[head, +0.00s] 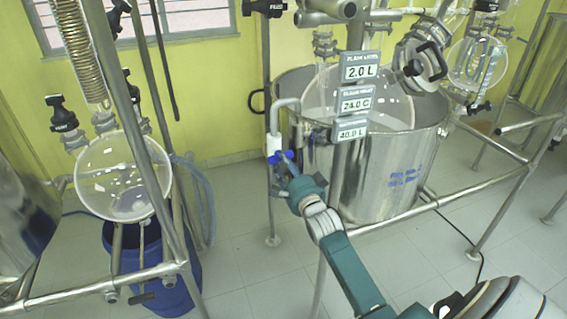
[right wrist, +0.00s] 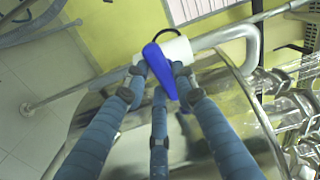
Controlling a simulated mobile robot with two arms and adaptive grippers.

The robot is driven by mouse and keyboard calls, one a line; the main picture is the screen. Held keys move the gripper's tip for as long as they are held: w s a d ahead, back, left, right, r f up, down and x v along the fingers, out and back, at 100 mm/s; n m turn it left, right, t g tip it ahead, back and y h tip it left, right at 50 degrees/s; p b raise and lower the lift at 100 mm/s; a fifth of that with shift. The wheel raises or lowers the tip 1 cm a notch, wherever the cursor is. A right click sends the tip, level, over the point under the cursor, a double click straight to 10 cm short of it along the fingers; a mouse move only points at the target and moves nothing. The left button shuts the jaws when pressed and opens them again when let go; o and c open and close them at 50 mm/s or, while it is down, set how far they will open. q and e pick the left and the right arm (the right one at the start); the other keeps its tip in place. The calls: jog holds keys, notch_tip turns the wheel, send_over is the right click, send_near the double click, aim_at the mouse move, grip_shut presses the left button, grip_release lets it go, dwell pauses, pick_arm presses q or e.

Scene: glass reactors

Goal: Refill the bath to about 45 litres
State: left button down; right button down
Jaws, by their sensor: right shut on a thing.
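The bath (head: 385,180) is a large open steel vessel with blue lettering on its side. A round glass flask (head: 345,100) sits inside it. Three displays stand in front: 2.0 L on top, 24.0 C in the middle, and 40.0 L on the lowest (head: 352,131), whose caption is too small to read. A bent metal pipe (head: 287,102) hooks over the bath's left rim, with a white valve body and a blue handle (head: 283,156). My right gripper (head: 286,166) is shut on this blue handle (right wrist: 159,70), its fingers around it. My left gripper is not in view.
A steel frame rail (head: 430,205) runs by the bath. On the left, another glass flask (head: 125,175) hangs above a blue drum (head: 180,270), with a hose (head: 203,200) beside it. More glassware (head: 478,60) hangs at the right. Tiled floor lies open between the frames.

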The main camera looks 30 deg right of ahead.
jog(key=n, duration=0.3)
jog(key=n+p, duration=0.1)
jog(key=n, duration=0.2)
jog(key=n+p, duration=0.1)
jog(key=n, duration=0.3)
jog(key=shift+d+r, duration=0.15)
jog(key=shift+d, duration=0.1)
jog(key=shift+n, duration=0.4)
jog(key=c, duration=1.4)
grip_release()
jog(key=v, duration=1.2)
jog(key=shift+s, duration=0.1)
